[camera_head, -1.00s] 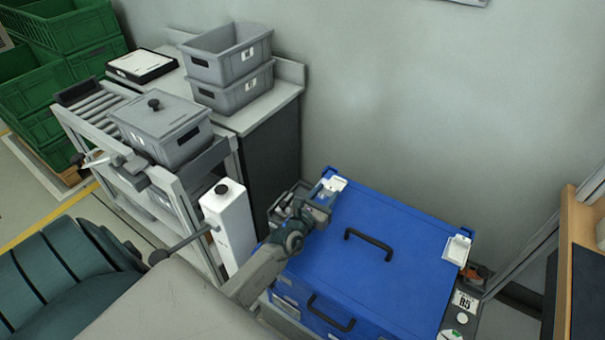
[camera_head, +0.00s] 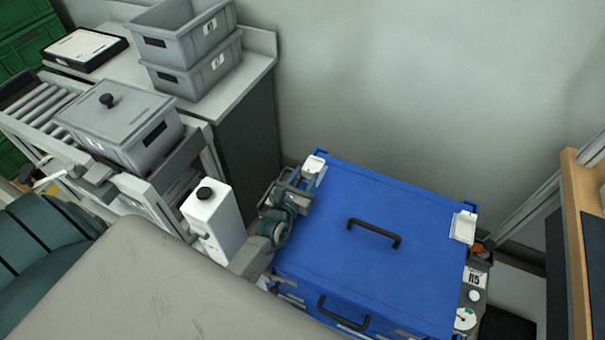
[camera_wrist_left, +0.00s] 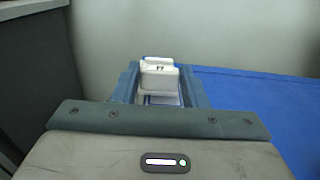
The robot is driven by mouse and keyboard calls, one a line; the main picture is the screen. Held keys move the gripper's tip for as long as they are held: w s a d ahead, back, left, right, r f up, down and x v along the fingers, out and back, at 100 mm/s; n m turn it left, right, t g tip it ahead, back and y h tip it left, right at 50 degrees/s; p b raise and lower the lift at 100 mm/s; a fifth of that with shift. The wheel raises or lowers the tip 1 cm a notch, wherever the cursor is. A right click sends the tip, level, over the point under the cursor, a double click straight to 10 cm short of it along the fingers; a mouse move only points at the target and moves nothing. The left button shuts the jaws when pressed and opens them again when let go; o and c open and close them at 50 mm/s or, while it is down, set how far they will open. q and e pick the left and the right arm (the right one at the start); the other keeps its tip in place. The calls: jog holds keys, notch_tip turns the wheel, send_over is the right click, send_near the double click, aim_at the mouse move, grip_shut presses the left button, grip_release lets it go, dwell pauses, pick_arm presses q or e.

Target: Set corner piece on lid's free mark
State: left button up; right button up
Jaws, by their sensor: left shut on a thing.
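The blue lid (camera_head: 345,200) with a black handle (camera_head: 373,233) covers a blue box against the wall. My left gripper (camera_head: 303,180) is at the lid's far left corner, shut on a white corner piece (camera_head: 315,164). In the left wrist view the piece (camera_wrist_left: 159,76) sits between the two fingers, with the blue lid (camera_wrist_left: 245,88) to the right. Whether the piece touches the lid I cannot tell; the mark there is hidden or unclear. Another white corner piece (camera_head: 463,227) sits on the lid's right corner.
A white canister with a black cap (camera_head: 208,215) stands close left of my left arm. A grey lidded bin (camera_head: 125,125) rests on the roller rack. Stacked grey bins (camera_head: 190,75) stand on the bench. A wooden-edged post (camera_head: 580,230) stands right.

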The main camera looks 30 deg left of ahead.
pick_arm(q)
jog(key=shift+s+d+r, duration=0.15)
jog(key=shift+s+d, duration=0.15)
jog(key=shift+d, duration=0.1)
jog(key=shift+b, duration=0.3)
jog(key=o, duration=1)
jog(key=shift+a+f, duration=0.1)
jog(key=shift+f, duration=0.1)
jog(key=shift+c, duration=0.2)
pick_arm(e)
jog(key=shift+s+d+f, duration=0.15)
jog(key=shift+s+f, duration=0.15)
jog(key=shift+s, duration=0.05)
pick_arm(q)
jog(key=shift+r, duration=0.1)
